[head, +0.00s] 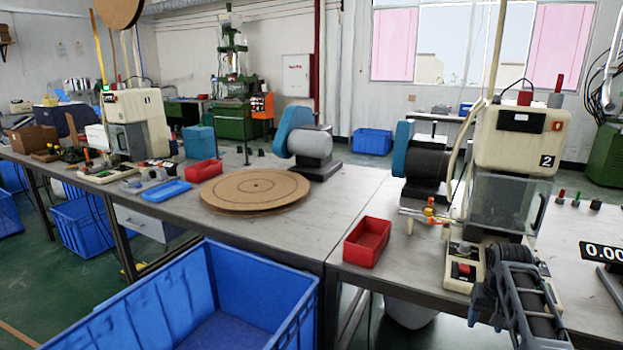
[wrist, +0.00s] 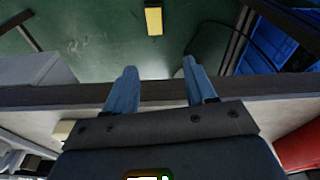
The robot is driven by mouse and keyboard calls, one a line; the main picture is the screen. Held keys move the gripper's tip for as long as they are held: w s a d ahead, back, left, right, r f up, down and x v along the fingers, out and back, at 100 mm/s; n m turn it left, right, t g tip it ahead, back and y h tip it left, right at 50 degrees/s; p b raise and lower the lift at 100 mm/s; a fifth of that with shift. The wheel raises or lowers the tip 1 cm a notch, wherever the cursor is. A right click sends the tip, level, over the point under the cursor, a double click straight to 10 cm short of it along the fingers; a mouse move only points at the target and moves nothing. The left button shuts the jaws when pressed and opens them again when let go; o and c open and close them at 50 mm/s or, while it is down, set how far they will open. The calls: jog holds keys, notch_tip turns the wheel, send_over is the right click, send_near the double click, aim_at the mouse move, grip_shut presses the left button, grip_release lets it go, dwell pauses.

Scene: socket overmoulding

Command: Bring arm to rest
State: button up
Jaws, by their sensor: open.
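My gripper (wrist: 159,68) shows in the wrist view with its two blue-grey fingers spread apart and nothing between them. The fingers reach past a table edge (wrist: 265,108), with green floor beyond. In the head view, my dark grey arm (head: 520,285) is at the lower right, by the front edge of the right worktable (head: 385,270), in front of the machine marked 2 (head: 515,140). The fingertips cannot be made out in the head view.
A red bin (head: 367,241) stands left of the arm on the worktable. A control box (head: 463,268) with buttons sits close beside the arm. A large blue crate (head: 135,310) stands at the front left. A round brown board (head: 255,190) lies on the left table.

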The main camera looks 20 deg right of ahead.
jog(key=s+a+f+n+t+h, duration=0.1)
jog(key=s+a+f, duration=0.2)
jog(key=a+f, duration=0.35)
jog(key=s+a+f+n+t, duration=0.1)
jog(key=s+a+f+t, duration=0.15)
jog(key=a+f, duration=0.35)
jog(key=s+a+r+n+t, duration=0.1)
jog(key=s+a+n+t, duration=0.1)
jog(key=s+a, duration=1)
jog(key=s+a+r+n+t+y, duration=0.1)
jog(key=s+a+r+t, duration=0.1)
jog(key=s+a+r, duration=0.3)
jog(key=s+a+r+n+t, duration=0.2)
jog(key=s+a+r, duration=0.4)
jog(key=r, duration=0.8)
jog(key=s+a+r+n+t+y, duration=0.1)
jog(key=s+a+r+t, duration=0.3)
jog(key=s+r, duration=0.5)
jog(key=shift+a+r+n+y, duration=0.3)
jog(key=shift+a+r, duration=0.15)
jog(key=shift+a, duration=0.2)
